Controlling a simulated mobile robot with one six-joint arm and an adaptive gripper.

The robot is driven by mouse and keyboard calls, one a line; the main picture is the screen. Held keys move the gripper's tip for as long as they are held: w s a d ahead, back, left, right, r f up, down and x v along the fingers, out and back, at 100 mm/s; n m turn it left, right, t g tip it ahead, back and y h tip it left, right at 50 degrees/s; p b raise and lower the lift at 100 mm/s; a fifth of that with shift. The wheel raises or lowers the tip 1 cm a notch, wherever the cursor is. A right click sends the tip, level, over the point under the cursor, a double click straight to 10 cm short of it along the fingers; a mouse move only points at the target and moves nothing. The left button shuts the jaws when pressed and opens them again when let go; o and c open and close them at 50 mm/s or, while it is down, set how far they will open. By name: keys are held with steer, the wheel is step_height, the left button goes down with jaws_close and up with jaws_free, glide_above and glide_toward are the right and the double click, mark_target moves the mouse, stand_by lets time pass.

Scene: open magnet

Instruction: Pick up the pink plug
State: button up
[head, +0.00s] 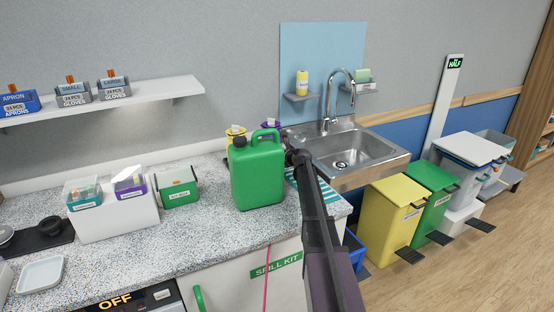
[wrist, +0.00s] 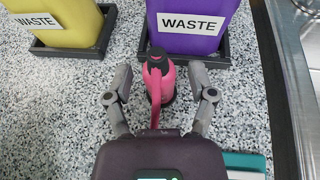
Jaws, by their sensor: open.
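The pink plug (wrist: 167,85) stands on the speckled counter in the wrist view. It has a pink body and a dark top, and a pink cord (wrist: 155,112) runs from it toward my gripper's body. My gripper (wrist: 160,73) is open, with one finger on each side of the plug and a visible gap on both sides. I cannot tell how high the fingers are above the counter. In the head view, the plug and my fingers are hidden behind the green canister (head: 257,178). A pink cord (head: 267,272) hangs down the counter front.
A purple waste container (wrist: 192,28) in a dark tray stands just beyond the plug. A yellow waste container (wrist: 62,22) is at left. A teal-edged item (wrist: 245,162) lies at lower right. The sink (head: 350,150) is right of the counter. Counter on the plug's left is clear.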

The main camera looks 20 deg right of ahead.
stand_by(0.3)
jaws_close()
steer(key=shift+r, duration=0.15)
step_height(320, 180, up, 3)
steer(key=p, duration=0.3)
steer(key=shift+r+p, duration=0.2)
steer(key=shift+p, duration=0.1)
steer(key=s, duration=0.5)
steer(key=s+r+p, duration=0.1)
steer(key=s, duration=1)
steer(key=shift+d+r, duration=0.2)
steer(key=shift+d, duration=0.05)
steer(key=shift+r+p, duration=0.1)
steer(key=shift+p, duration=0.25)
